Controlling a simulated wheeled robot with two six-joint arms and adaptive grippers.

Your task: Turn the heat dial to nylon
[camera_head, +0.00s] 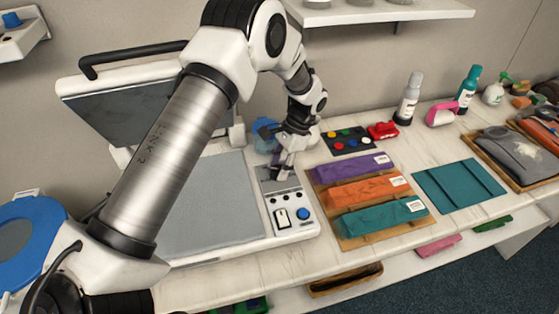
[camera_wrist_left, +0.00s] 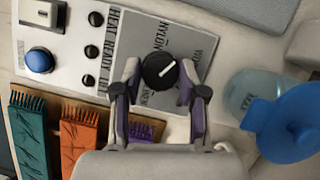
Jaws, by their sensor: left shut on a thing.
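The black heat dial (camera_wrist_left: 159,71) sits on a grey label plate (camera_wrist_left: 135,42) in the left wrist view. Its white pointer slants toward the upper right of that picture. In the head view my left gripper (camera_head: 284,168) reaches down at the far end of the press's control panel (camera_head: 272,187) and hides the dial. My right gripper does not show.
The heat press (camera_head: 212,205) stands open at left, lid raised. The panel also has a blue button (camera_head: 304,214) and a white switch (camera_head: 282,218). A blue-capped jar (camera_wrist_left: 288,125) stands close to the gripper. A tray with folded purple, orange and teal cloths (camera_head: 370,192) lies at right.

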